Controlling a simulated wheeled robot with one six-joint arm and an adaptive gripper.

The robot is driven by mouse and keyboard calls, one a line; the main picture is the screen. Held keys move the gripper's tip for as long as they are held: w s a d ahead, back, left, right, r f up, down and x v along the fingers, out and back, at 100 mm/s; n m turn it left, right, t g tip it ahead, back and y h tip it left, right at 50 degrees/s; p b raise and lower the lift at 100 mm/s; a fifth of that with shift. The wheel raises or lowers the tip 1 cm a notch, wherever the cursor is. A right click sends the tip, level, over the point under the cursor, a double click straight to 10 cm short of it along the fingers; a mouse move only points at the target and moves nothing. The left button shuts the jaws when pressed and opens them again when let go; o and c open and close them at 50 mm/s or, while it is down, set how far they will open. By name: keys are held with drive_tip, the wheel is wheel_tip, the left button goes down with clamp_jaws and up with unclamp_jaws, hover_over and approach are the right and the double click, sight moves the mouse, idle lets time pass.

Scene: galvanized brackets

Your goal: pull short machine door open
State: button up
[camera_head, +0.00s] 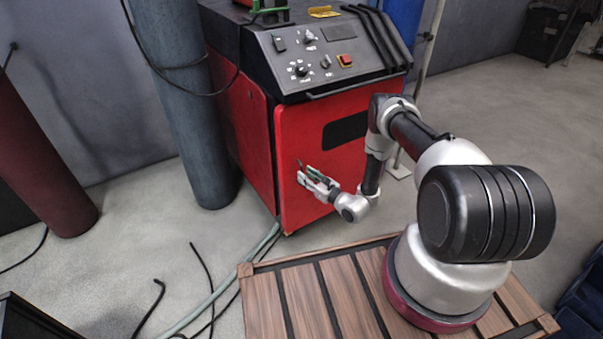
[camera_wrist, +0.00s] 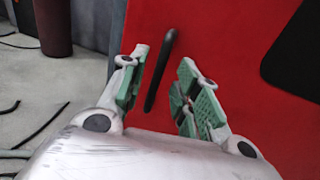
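The short machine has a red front door (camera_head: 315,130) below a dark control panel; the door looks shut. In the wrist view the red door (camera_wrist: 235,35) fills the middle and right. Its black bar handle (camera_wrist: 160,70) stands slightly tilted near the door's left edge. My gripper (camera_head: 308,174) is in front of the door's left part, at the handle. In the wrist view my gripper (camera_wrist: 158,82) is open, with green-padded fingers on either side of the handle. The handle lies between the fingers, and neither finger clearly touches it.
A grey-blue cylinder (camera_head: 180,110) stands left of the machine, and a dark red cylinder (camera_head: 38,160) farther left. Hoses and cables (camera_head: 225,290) lie on the floor in front. The floor to the right (camera_head: 500,110) is mostly clear.

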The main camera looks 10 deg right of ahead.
drive_tip(key=shift+x, duration=1.65)
clamp_jaws()
